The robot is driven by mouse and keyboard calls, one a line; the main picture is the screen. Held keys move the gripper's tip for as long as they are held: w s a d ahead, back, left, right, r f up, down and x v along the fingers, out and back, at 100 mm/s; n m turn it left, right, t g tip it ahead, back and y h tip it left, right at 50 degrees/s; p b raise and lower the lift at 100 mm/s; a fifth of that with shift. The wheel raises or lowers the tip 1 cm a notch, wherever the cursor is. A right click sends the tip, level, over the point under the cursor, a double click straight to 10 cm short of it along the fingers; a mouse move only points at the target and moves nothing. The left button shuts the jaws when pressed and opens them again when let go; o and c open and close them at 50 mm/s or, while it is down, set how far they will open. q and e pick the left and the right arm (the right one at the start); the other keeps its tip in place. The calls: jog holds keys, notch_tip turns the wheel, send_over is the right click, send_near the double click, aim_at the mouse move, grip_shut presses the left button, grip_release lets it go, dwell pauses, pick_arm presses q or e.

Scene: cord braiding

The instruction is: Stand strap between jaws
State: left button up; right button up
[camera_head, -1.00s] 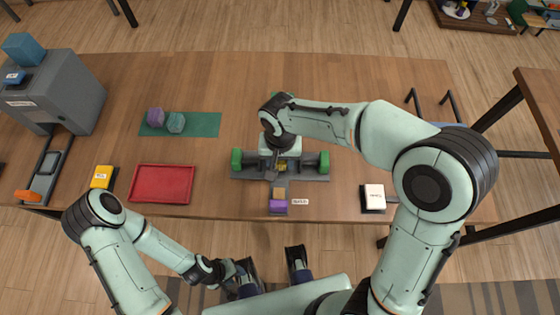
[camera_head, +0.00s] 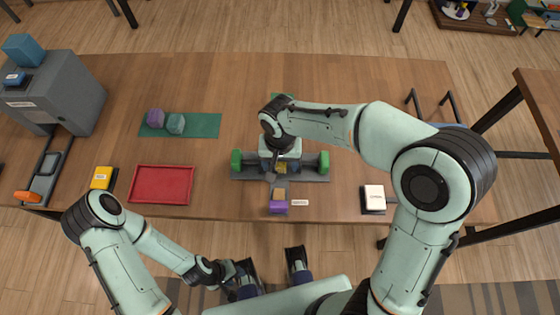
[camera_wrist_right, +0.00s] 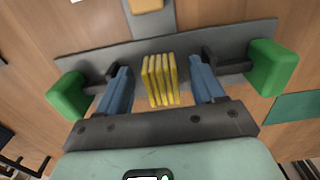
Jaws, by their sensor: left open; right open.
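The strap (camera_wrist_right: 160,80), a row of several yellow strips, stands upright in the middle of a grey fixture. It also shows small in the head view (camera_head: 281,167). The fixture (camera_head: 240,173) has dark jaws and a green knob at each end. My right gripper (camera_wrist_right: 163,85) is over the fixture, open, with one blue finger on each side of the strap. Gaps show between the fingers and the strips. My left gripper (camera_head: 243,272) is low in front of the table, away from the fixture, open and partly unclear.
A purple block (camera_head: 278,207) and an orange block (camera_head: 280,193) sit in front of the fixture. A red tray (camera_head: 161,185) and yellow block (camera_head: 101,178) lie left, a white labelled box (camera_head: 373,198) right. A green mat (camera_head: 207,125) holds two small blocks.

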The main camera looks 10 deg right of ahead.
notch_tip(320, 180, up, 12)
jog(key=p, duration=0.1)
jog(key=shift+f+p, duration=0.2)
jog(key=shift+p, duration=0.2)
dwell(0.3)
